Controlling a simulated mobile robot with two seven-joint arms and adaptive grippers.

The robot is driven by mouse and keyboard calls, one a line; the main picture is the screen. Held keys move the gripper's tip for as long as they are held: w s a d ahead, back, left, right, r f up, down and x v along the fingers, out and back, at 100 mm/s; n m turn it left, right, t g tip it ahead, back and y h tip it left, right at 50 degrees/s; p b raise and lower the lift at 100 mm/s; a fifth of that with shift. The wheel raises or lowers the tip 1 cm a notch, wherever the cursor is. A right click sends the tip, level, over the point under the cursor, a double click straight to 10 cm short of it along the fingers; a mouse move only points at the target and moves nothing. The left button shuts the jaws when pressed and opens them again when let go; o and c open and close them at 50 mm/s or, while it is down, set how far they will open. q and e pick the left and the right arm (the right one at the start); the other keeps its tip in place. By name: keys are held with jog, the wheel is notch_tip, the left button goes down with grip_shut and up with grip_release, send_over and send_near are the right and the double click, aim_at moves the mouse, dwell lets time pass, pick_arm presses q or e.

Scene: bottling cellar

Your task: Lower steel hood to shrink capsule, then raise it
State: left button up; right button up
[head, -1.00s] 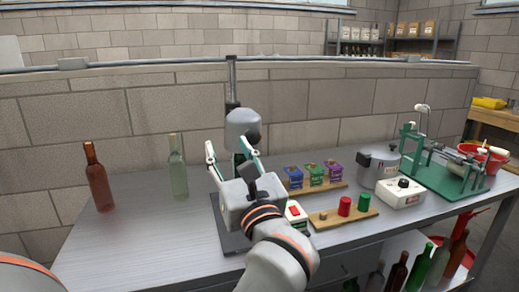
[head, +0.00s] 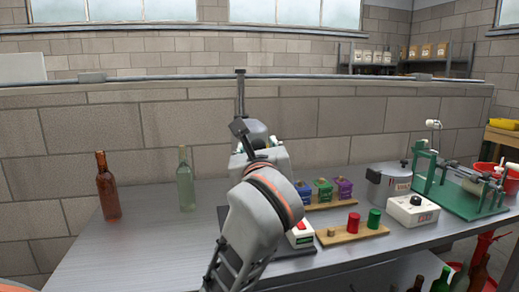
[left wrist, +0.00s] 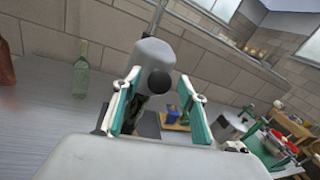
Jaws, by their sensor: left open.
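The grey steel hood (head: 256,131) hangs on a dark upright post (head: 240,92) at the middle of the bench, partly hidden by my left arm. In the left wrist view the hood (left wrist: 146,58) shows with its round black knob (left wrist: 158,82) facing me. My left gripper (head: 262,148) is in front of the hood. In the left wrist view its two green-and-white fingers (left wrist: 160,88) are open, one on each side of the knob. I cannot tell whether they touch it. A dark shape under the hood is mostly hidden; no capsule can be made out. My right gripper is not in view.
A brown bottle (head: 108,188) and a clear bottle (head: 185,182) stand to the left. Right of the hood are coloured boxes (head: 324,190), red and green capsules (head: 353,222) on a board, a steel pot (head: 386,187) and a green-framed machine (head: 462,193).

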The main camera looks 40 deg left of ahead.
pick_arm(q)
jog(key=shift+x, duration=0.8)
jog(key=shift+a, duration=0.1)
grip_shut()
notch_tip(320, 180, up, 10)
jog(key=p, duration=0.6)
jog(key=shift+s+r, duration=0.1)
jog(key=shift+r, duration=0.35)
jog(key=shift+r+p, duration=0.15)
jog(key=shift+p, duration=0.2)
jog(key=shift+r, duration=0.1)
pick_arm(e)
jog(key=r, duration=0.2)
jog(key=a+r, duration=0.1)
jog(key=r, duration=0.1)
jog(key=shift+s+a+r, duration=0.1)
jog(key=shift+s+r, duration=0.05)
